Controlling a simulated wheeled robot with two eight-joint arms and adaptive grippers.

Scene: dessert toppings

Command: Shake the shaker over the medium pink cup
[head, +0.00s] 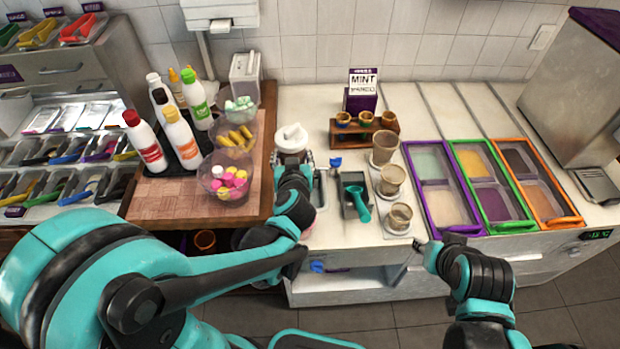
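The shaker (291,139) is a jar with a white lid and dark contents, at the middle of the counter beside the wooden board. My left gripper (293,160) has its fingers on both sides of the shaker's lower part and appears shut on it; the contact is partly hidden. Three see-through brownish cups stand in a row on pale pads: a far cup (384,147), a middle cup (392,180) and a near cup (400,216). None is clearly pink. Pink patches show beside my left arm, mostly hidden by it. My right gripper (431,251) is at the counter's front edge, its opening unclear.
A wooden board (170,205) holds bottles and bowls of toppings at left. A bin with a teal scoop (358,200) lies between shaker and cups. Framed topping bins (445,228) fill the right.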

